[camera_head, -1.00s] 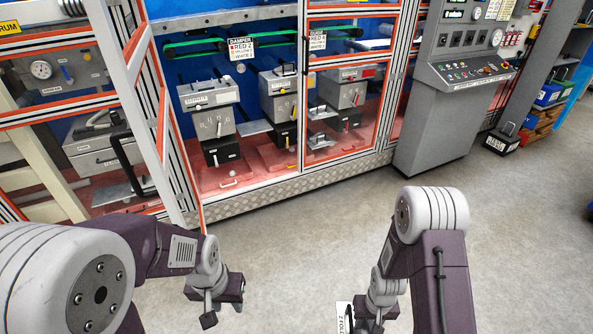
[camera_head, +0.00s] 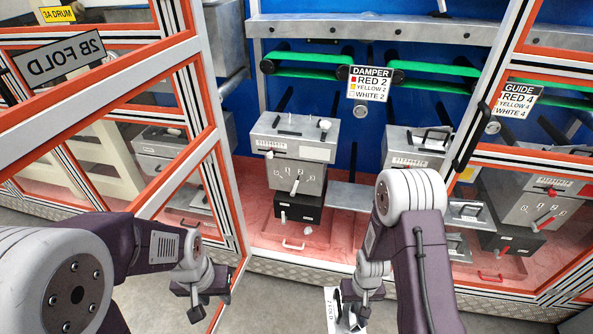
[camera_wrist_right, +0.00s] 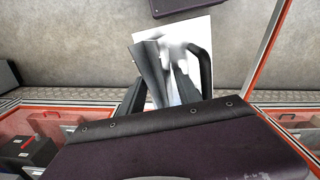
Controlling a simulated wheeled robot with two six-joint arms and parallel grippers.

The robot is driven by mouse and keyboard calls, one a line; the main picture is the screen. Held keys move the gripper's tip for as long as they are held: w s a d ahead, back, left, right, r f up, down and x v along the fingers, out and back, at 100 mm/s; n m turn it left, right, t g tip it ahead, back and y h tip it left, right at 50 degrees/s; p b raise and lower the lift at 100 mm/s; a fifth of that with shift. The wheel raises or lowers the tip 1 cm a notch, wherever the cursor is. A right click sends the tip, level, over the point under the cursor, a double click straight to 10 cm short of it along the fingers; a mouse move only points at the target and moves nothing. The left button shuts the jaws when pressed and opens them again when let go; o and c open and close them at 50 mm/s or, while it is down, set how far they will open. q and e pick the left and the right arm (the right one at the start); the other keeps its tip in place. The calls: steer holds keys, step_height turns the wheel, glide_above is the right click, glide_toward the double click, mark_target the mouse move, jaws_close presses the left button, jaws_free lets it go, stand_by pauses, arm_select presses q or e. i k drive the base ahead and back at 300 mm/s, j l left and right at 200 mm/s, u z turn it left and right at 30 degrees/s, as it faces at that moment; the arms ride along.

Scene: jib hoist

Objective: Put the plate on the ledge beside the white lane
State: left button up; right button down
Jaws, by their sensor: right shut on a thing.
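The plate is a white, flat piece with a dark handle (camera_wrist_right: 197,65), and part of its lettered face shows in the head view (camera_head: 331,312). My right gripper (camera_head: 352,308) is shut on the plate, low and in front of the machine. The white lane (camera_head: 297,165) is the left grey unit, with white knobs and a white floor handle. A bare grey ledge (camera_head: 350,196) juts out just right of it, at mid height. My right gripper is nearer me and below that ledge. My left gripper (camera_head: 199,300) hangs empty at lower left; its finger gap is unclear.
An open framed door (camera_head: 215,150) stands at left, close to my left arm. The framed guard panel (camera_head: 500,150) bounds the opening on the right. A DAMPER sign (camera_head: 370,84) hangs above the ledge. Another grey unit (camera_head: 415,147) stands right of the ledge.

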mark_target(343, 194)
steer(key=i+l+u, duration=0.4)
steer(key=l+u, duration=0.25)
steer(key=l, duration=0.15)
steer(key=i+l+u, duration=0.15)
steer(key=l+u, duration=0.15)
steer(key=l, duration=0.15)
steer(key=l+u, duration=0.35)
steer(key=l, duration=0.15)
steer(key=i+l+u, duration=0.1)
steer(key=l+u, duration=0.2)
steer(key=l, duration=0.2)
